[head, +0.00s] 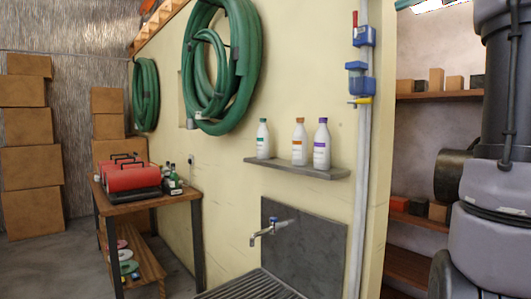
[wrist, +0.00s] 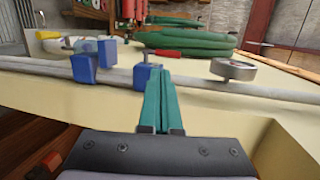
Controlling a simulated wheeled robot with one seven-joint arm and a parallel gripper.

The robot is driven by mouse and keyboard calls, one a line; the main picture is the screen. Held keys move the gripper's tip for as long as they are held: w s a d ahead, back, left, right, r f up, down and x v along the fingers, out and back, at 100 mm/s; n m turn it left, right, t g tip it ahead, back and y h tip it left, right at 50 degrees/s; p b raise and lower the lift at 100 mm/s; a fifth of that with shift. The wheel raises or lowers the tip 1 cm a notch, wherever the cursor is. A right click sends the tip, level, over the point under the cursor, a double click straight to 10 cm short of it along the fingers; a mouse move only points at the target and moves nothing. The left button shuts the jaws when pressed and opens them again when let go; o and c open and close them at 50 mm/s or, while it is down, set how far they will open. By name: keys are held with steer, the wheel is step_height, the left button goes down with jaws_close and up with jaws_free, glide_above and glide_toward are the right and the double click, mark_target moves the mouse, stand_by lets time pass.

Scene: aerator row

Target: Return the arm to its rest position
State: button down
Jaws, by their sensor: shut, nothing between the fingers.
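My gripper (wrist: 161,130) shows in the wrist view at the bottom middle. Its two teal fingers are together with nothing between them. The fingertips point toward the grey pipe and blue clamps (wrist: 95,60) on the cream wall, and I cannot tell the exact gap to them. In the head view my grey arm (head: 490,200) fills the right edge, and the gripper itself is out of that view.
A wooden table (head: 150,200) stands left. Shelves (head: 440,96) with boxes lie beyond the wall's end.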

steer(key=s+a+f+g+h, duration=0.2)
steer(key=a+f, duration=0.6)
steer(key=f, duration=0.2)
steer(key=s+a+f+n+h, duration=0.1)
steer(key=s+f, duration=0.4)
steer(key=f, duration=0.5)
steer(key=s+a+f+n+g+h, duration=0.1)
steer(key=s+a+f+h, duration=0.3)
steer(key=f, duration=0.7)
steer(key=s+a+f+n+h, duration=0.2)
steer(key=s+f, duration=0.4)
steer(key=f, duration=0.4)
steer(key=shift+a+f+n+g, duration=0.2)
steer(key=shift+a+n+g, duration=0.2)
steer(key=shift+a+n, duration=0.15)
